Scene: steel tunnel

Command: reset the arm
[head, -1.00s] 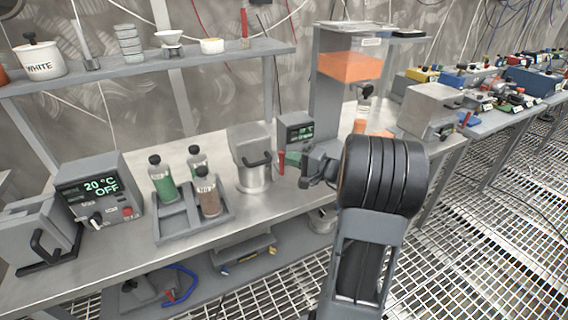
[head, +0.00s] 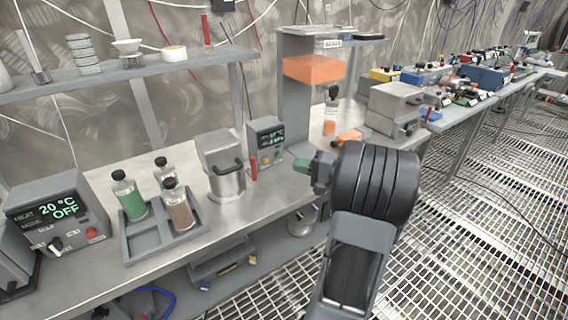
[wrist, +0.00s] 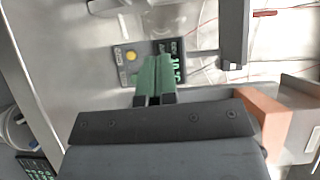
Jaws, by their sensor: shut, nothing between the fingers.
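My arm reaches up from the bottom of the head view, its dark rounded joint in front of the bench edge. My gripper (head: 303,166) shows at its left end, with green fingers pointing left over the bench. In the wrist view the green fingers (wrist: 153,76) lie side by side, shut and empty. Beyond them is a grey control box with a green display (wrist: 168,50); it also shows in the head view (head: 266,142). The gripper looks apart from the box and the bench.
The steel bench (head: 240,222) holds a lidded metal pot (head: 227,180), a rack (head: 142,243) with several bottles, and a heater box (head: 57,215). An orange-panelled stand (head: 313,70) and a bottle (head: 330,112) are behind my arm. Grated floor (head: 460,220) is open on the right.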

